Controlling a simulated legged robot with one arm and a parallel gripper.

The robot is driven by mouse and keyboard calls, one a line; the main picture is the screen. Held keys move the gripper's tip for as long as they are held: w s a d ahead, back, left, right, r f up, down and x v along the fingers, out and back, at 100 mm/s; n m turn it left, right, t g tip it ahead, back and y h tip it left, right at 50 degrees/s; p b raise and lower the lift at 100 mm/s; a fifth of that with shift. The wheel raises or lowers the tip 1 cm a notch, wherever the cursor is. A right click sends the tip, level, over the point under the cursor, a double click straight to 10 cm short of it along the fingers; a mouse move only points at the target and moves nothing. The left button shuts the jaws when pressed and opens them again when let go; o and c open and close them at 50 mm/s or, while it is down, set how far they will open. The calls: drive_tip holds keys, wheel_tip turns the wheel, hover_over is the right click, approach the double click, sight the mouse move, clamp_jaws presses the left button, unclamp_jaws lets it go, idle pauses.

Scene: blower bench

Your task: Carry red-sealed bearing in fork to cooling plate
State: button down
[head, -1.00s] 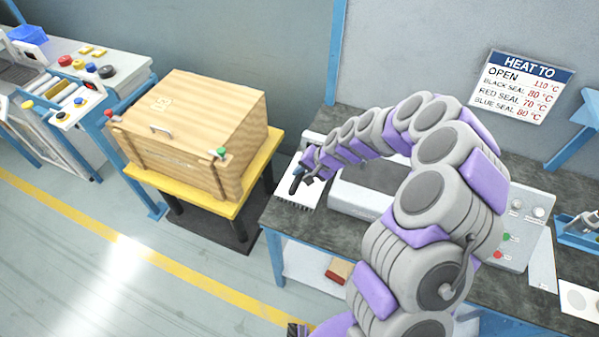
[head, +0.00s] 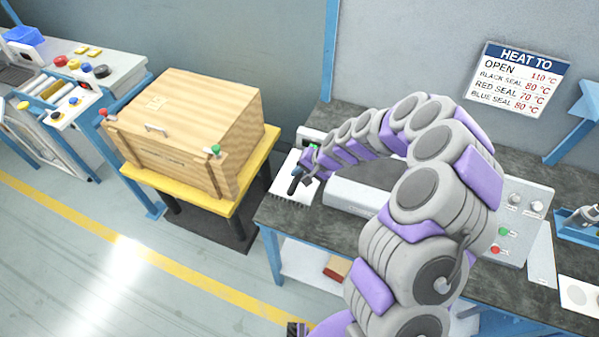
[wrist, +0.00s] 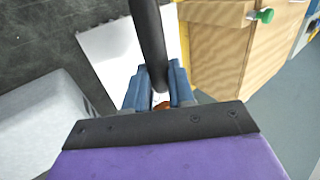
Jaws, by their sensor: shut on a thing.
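My gripper (head: 306,175) is at the left end of the bench, over the pale cooling plate (head: 290,194) with its ridged front edge. In the wrist view its two blue-grey fingers (wrist: 160,90) are shut on a thick black bar (wrist: 150,40), which appears to be part of the fork. The bar reaches out over the white plate (wrist: 108,52). In the head view a short dark end of the fork (head: 294,185) shows beside the gripper. I cannot make out the red-sealed bearing. A small orange-brown patch shows between the fingers, but I cannot tell what it is.
A wooden crate (head: 190,125) on a yellow-topped stand is left of the bench, across a gap. A grey heater-like unit (head: 355,205) lies right of the plate, under my arm. A control panel (head: 520,230) and a heating chart (head: 513,80) are further right.

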drive_tip(key=shift+f, duration=0.25)
drive_tip(key=shift+a+f+b, duration=0.4)
drive_tip(key=shift+a+f, duration=0.1)
drive_tip(key=shift+f, duration=0.05)
drive_tip(key=shift+d+f, duration=0.35)
drive_tip(key=shift+f, duration=0.05)
drive_tip(key=shift+f+b, duration=0.1)
drive_tip(key=shift+b, duration=0.25)
drive_tip(key=shift+f, duration=0.1)
drive_tip(key=shift+a, duration=0.25)
drive_tip(key=shift+d+f, duration=0.15)
drive_tip(key=shift+f, duration=0.1)
drive_tip(key=c, duration=0.9)
unclamp_jaws()
